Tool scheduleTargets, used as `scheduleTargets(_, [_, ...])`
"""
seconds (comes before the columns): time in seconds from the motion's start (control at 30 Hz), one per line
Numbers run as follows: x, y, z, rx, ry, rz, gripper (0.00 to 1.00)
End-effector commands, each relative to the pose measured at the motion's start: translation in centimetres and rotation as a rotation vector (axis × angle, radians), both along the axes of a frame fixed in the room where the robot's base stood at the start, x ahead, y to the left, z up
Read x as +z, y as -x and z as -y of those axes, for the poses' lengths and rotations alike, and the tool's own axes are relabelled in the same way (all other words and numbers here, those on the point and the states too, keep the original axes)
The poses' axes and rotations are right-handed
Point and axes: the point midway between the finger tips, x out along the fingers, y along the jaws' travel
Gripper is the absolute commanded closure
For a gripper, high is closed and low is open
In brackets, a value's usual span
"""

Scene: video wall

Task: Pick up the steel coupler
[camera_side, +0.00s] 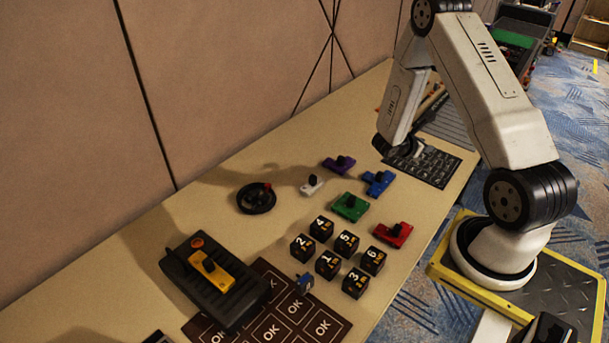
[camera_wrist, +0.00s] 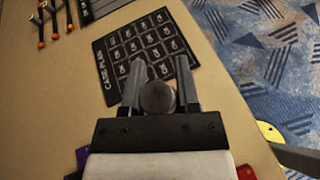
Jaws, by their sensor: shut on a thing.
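The steel coupler (camera_wrist: 157,98) shows in the wrist view as a round, dull grey-brown piece between the two fingers. My gripper (camera_wrist: 160,76) is shut on it, with a finger on each side. In the side view my gripper (camera_side: 416,149) is low over the dark case plan mat (camera_side: 432,168) at the far end of the table. The coupler cannot be made out there. The mat also shows in the wrist view (camera_wrist: 113,91), beyond the fingers. I cannot tell whether the coupler touches the mat.
Purple (camera_side: 339,164), blue (camera_side: 379,182), green (camera_side: 350,206) and red (camera_side: 393,234) pieces lie nearer on the table. Several numbered black cubes (camera_side: 328,264), a black handwheel (camera_side: 256,198) and a black case (camera_side: 215,283) stand further forward. A wall panel borders the left.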

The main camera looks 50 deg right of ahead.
Motion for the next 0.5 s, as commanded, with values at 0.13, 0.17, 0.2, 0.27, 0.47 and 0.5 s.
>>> scheduleTargets(0.13, [0.35, 0.49, -0.51, 0.0, 0.001, 0.001, 1.0])
scheduleTargets(0.17, [0.38, 0.53, -0.56, 0.0, 0.001, 0.001, 1.0])
scheduleTargets(0.2, [0.42, 0.59, -0.62, 0.0, 0.001, 0.001, 1.0])
scheduleTargets(0.27, [0.45, 0.64, -0.66, 0.0, 0.001, 0.001, 1.0])
scheduleTargets(0.47, [0.45, 0.68, -0.69, 0.001, 0.0, 0.001, 1.0])
scheduleTargets(0.5, [0.45, 0.68, -0.69, 0.001, 0.0, 0.001, 1.0])
